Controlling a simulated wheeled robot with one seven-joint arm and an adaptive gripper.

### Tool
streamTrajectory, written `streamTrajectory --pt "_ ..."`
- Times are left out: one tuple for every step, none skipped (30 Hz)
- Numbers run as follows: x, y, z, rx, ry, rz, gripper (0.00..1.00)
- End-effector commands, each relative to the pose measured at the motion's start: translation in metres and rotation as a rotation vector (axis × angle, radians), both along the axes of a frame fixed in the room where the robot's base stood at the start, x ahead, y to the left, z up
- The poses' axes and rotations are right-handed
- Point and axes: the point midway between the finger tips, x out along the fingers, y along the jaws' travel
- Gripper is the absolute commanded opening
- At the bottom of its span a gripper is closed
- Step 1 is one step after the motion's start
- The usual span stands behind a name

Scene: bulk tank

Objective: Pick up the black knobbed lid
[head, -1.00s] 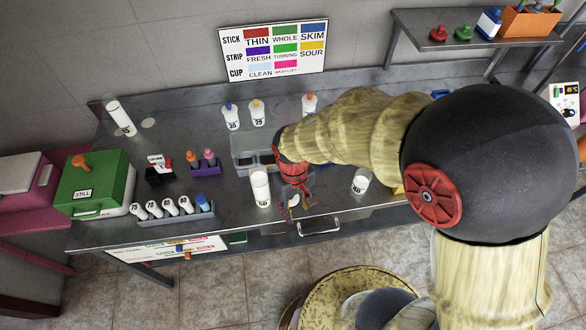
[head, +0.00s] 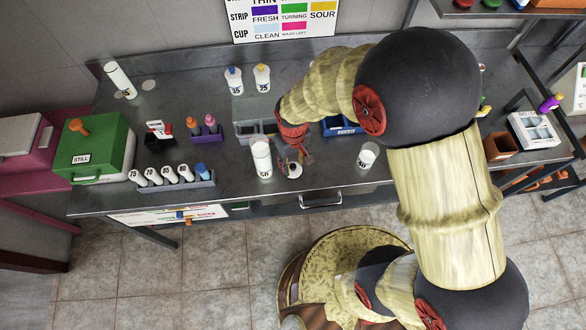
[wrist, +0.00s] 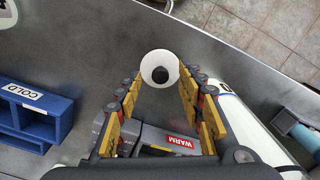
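The lid (head: 295,170) is a small white disc with a black knob and lies near the front edge of the steel bench. In the wrist view the lid (wrist: 146,62) shows from above, with its round black knob in the middle. My gripper (head: 293,161) points down over it. In the wrist view my gripper (wrist: 160,84) is open, with one finger on each side of the lid. I see a gap to both fingers and cannot tell the exact height above the lid.
A white bottle marked 50 (head: 261,158) stands close to the left of my gripper. A white cup (head: 367,156) stands to the right. A blue COLD bin (wrist: 38,113) and a grey WARM bin (wrist: 165,141) are near. The bench front edge is close.

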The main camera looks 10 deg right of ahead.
Motion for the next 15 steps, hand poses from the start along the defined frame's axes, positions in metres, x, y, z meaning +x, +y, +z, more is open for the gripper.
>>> streamTrajectory --pt "-0.0006 -0.0001 -0.0094 -0.001 0.002 0.000 0.38" --pt "-0.0005 0.0000 -0.0128 -0.001 0.002 0.000 0.38" --pt "-0.0005 0.0000 -0.0164 0.000 0.001 0.000 0.38" --pt "-0.0006 0.0000 -0.0182 0.000 0.001 0.000 0.38" --pt "-0.0006 0.0000 -0.0191 0.000 0.001 0.000 0.38" --pt "-0.0005 0.0000 -0.0193 0.000 0.001 0.000 0.38" --pt "-0.0004 0.0001 -0.0191 0.000 0.000 0.000 0.38" --pt "-0.0004 0.0001 -0.0187 0.000 0.000 0.000 0.38" --pt "-0.0004 0.0001 -0.0185 0.000 0.000 0.000 0.38" --pt "-0.0003 0.0001 -0.0184 0.000 0.000 0.000 0.38" --pt "-0.0004 0.0001 -0.0184 0.000 0.000 -0.001 0.38" --pt "-0.0003 0.0001 -0.0183 0.000 0.000 -0.001 0.36" --pt "-0.0003 0.0001 -0.0183 0.000 0.000 -0.001 0.34" --pt "-0.0003 0.0001 -0.0183 0.000 0.000 -0.001 0.32" --pt "-0.0003 0.0001 -0.0182 0.000 0.000 -0.001 0.30"
